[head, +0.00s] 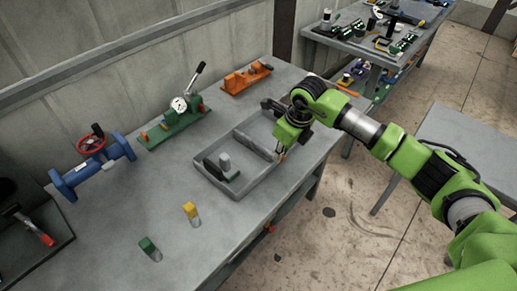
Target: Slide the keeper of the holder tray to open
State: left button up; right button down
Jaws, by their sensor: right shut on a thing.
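The grey holder tray (258,180) lies on the workbench, with a divider across it. A dark block and a light grey upright piece (225,161) stand in its near left compartment. My right gripper (282,154) reaches down from the right to the tray's right-hand rim. It is shut on a small part there, which appears to be the keeper, mostly hidden by the fingers. How far the keeper is slid cannot be made out. My left gripper is not in view.
A dark bin (35,225) is at left.

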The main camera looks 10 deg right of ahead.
jog(key=shift+s+a, duration=0.1)
jog(key=shift+a, duration=0.1)
dwell(0.5)
jog(key=shift+s+a+p, duration=0.25)
jog(key=shift+s+a, duration=0.8)
jog(key=shift+a, duration=0.25)
jog(key=shift+s+a+p, duration=0.2)
jog(key=shift+s+a, duration=0.8)
jog(key=shift+a, duration=0.3)
jog(key=c, duration=2)
grip_release()
jog(key=shift+c, duration=0.2)
jog(key=shift+p+v, duration=0.65)
jog(key=shift+v, duration=0.3)
jog(key=p+v, duration=0.3)
jog(key=v, duration=0.3)
